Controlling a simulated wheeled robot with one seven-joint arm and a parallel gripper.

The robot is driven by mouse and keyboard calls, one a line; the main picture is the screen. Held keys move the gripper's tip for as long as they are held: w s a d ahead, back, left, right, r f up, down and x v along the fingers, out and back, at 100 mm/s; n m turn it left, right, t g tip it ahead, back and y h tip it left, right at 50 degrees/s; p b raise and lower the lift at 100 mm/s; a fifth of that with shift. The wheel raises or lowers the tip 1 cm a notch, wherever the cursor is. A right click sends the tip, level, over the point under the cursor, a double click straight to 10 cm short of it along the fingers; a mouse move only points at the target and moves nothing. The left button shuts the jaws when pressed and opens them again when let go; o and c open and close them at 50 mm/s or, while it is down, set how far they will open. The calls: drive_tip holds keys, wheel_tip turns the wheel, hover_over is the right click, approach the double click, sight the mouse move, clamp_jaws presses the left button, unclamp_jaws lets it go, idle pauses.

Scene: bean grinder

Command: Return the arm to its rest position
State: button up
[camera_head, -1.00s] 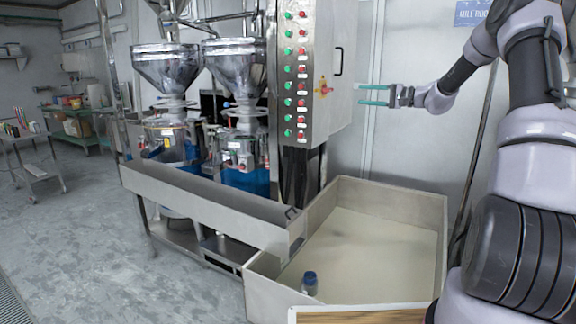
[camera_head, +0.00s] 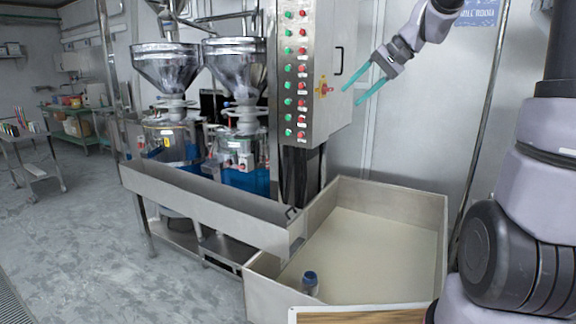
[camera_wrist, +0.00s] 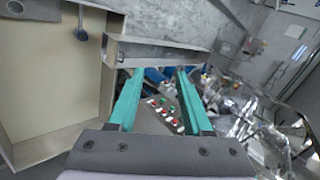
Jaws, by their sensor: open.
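My gripper (camera_head: 362,91) is raised at the upper right in the head view, in front of the wall and beside the control cabinet (camera_head: 312,75). Its two teal fingers are apart and point down and left, with nothing between them. In the wrist view my gripper (camera_wrist: 155,95) also shows open and empty. The cabinet's red and green buttons show beyond the fingers there. My arm rises along the right edge of the head view, and part of it is outside the picture.
Two steel hoppers (camera_head: 165,68) and a long trough (camera_head: 200,195) are left of the cabinet.

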drive_tip(key=s+d+t+h, duration=0.1)
drive_tip(key=s+d+h, duration=0.2)
drive_tip(key=s, duration=0.8)
drive_tip(key=s+d+f+t+h, duration=0.1)
drive_tip(key=s+d, duration=0.3)
drive_tip(key=s, duration=0.7)
drive_tip(key=shift+m+t+h, duration=0.4)
drive_tip(key=shift+t+h, duration=0.2)
drive_tip(key=shift+h, duration=0.3)
